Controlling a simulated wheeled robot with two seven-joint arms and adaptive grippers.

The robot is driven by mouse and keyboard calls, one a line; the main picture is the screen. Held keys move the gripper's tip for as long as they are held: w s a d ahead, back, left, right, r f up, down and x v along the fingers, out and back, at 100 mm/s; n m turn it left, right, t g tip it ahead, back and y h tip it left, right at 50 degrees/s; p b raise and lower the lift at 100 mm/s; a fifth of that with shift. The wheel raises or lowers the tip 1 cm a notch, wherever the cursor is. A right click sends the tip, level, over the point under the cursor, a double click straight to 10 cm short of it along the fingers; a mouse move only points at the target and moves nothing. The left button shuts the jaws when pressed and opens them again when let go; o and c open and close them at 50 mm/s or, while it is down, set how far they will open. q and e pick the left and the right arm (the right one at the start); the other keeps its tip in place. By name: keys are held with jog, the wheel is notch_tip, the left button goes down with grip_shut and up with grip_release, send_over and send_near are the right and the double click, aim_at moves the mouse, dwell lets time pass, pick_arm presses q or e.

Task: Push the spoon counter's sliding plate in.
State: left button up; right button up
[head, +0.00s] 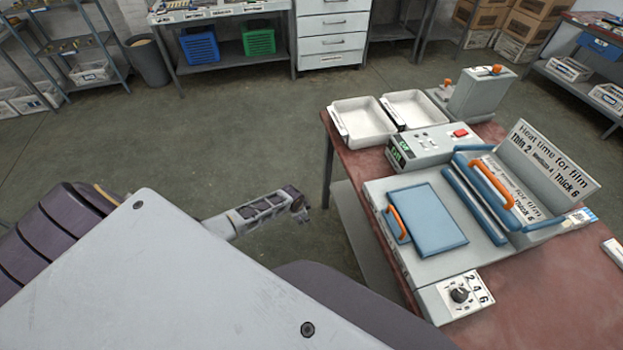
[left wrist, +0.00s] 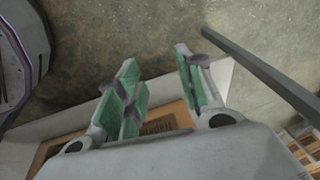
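A grey upright box (head: 482,95) with an orange knob on top stands at the far end of the red-brown table; it looks like the spoon counter. A small flat grey part (head: 446,93) with an orange-tipped post sticks out on its left and may be the sliding plate; how far out it is, I cannot tell. My left gripper (head: 298,205) is left of the table, over the floor and well apart from the counter. In the left wrist view its green-padded fingers (left wrist: 157,62) stand apart with nothing between them. My right gripper is not in view.
Two white trays (head: 363,121) (head: 411,108) sit left of the counter. A press with a blue plate (head: 427,220), orange handles and a dial box (head: 456,296) fills the near table. A grey bar (left wrist: 262,72) crosses the left wrist view. Open floor lies left of the table.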

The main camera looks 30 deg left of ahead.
pick_arm(q)
jog(key=s+d+f+n, duration=0.1)
jog(key=s+f+n, duration=0.1)
jog(key=s+f, duration=0.9)
jog(key=s+d+f+n, duration=0.1)
jog(key=s+d+f, duration=0.1)
jog(key=s, duration=0.9)
jog(key=s+d+f+n+g, duration=0.1)
jog(key=s+d+f, duration=0.2)
jog(key=s, duration=0.8)
jog(key=s+d+f+n+g, duration=0.1)
jog(key=s+d+f, duration=0.2)
jog(key=s+f, duration=0.3)
jog(key=s, duration=0.5)
jog(key=shift+s+f+n, duration=0.15)
jog(key=shift+s+n, duration=0.25)
jog(key=shift+s, duration=0.1)
